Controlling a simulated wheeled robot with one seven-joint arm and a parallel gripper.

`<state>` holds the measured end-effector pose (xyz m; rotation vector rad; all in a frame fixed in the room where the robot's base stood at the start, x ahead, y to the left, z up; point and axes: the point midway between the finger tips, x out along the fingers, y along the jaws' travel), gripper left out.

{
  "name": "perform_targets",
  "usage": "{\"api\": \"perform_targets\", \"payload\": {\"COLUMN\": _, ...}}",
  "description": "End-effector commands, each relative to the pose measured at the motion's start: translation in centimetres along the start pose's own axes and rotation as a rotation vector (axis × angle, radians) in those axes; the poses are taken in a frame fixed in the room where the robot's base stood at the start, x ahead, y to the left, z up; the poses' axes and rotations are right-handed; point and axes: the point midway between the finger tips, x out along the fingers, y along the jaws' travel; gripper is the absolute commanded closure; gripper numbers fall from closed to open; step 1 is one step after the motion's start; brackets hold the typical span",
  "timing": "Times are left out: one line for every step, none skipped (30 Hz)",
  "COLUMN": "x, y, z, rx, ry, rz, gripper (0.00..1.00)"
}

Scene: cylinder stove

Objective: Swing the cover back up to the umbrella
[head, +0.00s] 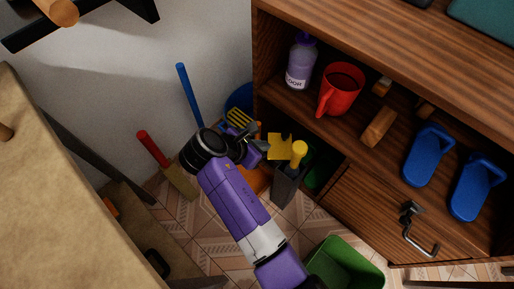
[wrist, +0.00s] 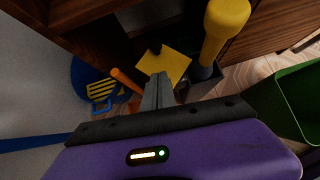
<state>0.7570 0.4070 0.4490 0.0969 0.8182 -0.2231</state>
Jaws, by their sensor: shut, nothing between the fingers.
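I cannot pick out the cover or the umbrella for certain. A thing with a thick yellow rounded top (head: 299,150) stands upright in a narrow grey holder (head: 286,190) on the floor by the cabinet. The yellow top shows large in the wrist view (wrist: 224,25). A flat yellow square piece (head: 279,146) is beside it; in the wrist view this piece (wrist: 165,64) lies just beyond my fingertips. My gripper (head: 252,150) is shut and empty, and its fingers (wrist: 160,80) point toward the yellow square. Whether they touch it I cannot tell. My arm hides part of the floor.
A wooden cabinet (head: 345,185) stands right, with a purple bottle (head: 301,62), red mug (head: 341,90) and blue objects (head: 428,155). A green bin (head: 345,265) is near my arm. A blue stick (head: 189,95) and a red-handled tool (head: 152,149) are left. Floor room is narrow.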

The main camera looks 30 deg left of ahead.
Motion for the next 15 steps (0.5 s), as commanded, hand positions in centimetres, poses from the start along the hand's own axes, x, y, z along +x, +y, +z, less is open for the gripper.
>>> {"api": "perform_targets", "payload": {"x": 1.6, "y": -0.1, "z": -0.3, "rx": 0.001, "ry": 0.000, "rz": -0.002, "gripper": 1.00}}
{"api": "perform_targets", "payload": {"x": 2.1, "y": -0.1, "z": -0.3, "rx": 0.001, "ry": -0.001, "rz": -0.002, "gripper": 1.00}}
{"api": "perform_targets", "payload": {"x": 2.9, "y": -0.1, "z": -0.3, "rx": 0.001, "ry": -0.001, "rz": -0.002, "gripper": 1.00}}
{"api": "perform_targets", "payload": {"x": 3.4, "y": 0.0, "z": -0.3, "rx": 0.001, "ry": -0.001, "rz": -0.002, "gripper": 1.00}}
{"api": "perform_targets", "payload": {"x": 3.9, "y": -0.1, "z": -0.2, "rx": 0.001, "ry": -0.001, "rz": -0.002, "gripper": 1.00}}
{"api": "perform_targets", "payload": {"x": 4.4, "y": 0.0, "z": 0.3, "rx": 0.004, "ry": -0.002, "rz": -0.001, "gripper": 1.00}}
{"api": "perform_targets", "payload": {"x": 4.7, "y": 0.0, "z": 0.7, "rx": 0.004, "ry": -0.002, "rz": -0.001, "gripper": 1.00}}
{"api": "perform_targets", "payload": {"x": 5.0, "y": 0.0, "z": 0.9, "rx": 0.003, "ry": -0.002, "rz": 0.000, "gripper": 1.00}}
{"api": "perform_targets", "payload": {"x": 5.3, "y": 0.0, "z": 1.2, "rx": 0.002, "ry": -0.002, "rz": 0.000, "gripper": 1.00}}
{"api": "perform_targets", "payload": {"x": 5.6, "y": 0.0, "z": 1.5, "rx": 0.002, "ry": -0.002, "rz": 0.000, "gripper": 1.00}}
{"api": "perform_targets", "payload": {"x": 5.8, "y": 0.0, "z": 1.7, "rx": 0.002, "ry": -0.001, "rz": 0.000, "gripper": 1.00}}
{"api": "perform_targets", "payload": {"x": 6.0, "y": 0.0, "z": 1.9, "rx": 0.002, "ry": -0.001, "rz": 0.000, "gripper": 1.00}}
{"api": "perform_targets", "payload": {"x": 6.1, "y": 0.0, "z": 2.1, "rx": 0.002, "ry": -0.001, "rz": 0.000, "gripper": 1.00}}
{"api": "perform_targets", "payload": {"x": 6.2, "y": 0.0, "z": 2.2, "rx": 0.001, "ry": 0.000, "rz": 0.000, "gripper": 1.00}}
{"api": "perform_targets", "payload": {"x": 6.3, "y": 0.0, "z": 2.3, "rx": 0.001, "ry": 0.000, "rz": 0.000, "gripper": 1.00}}
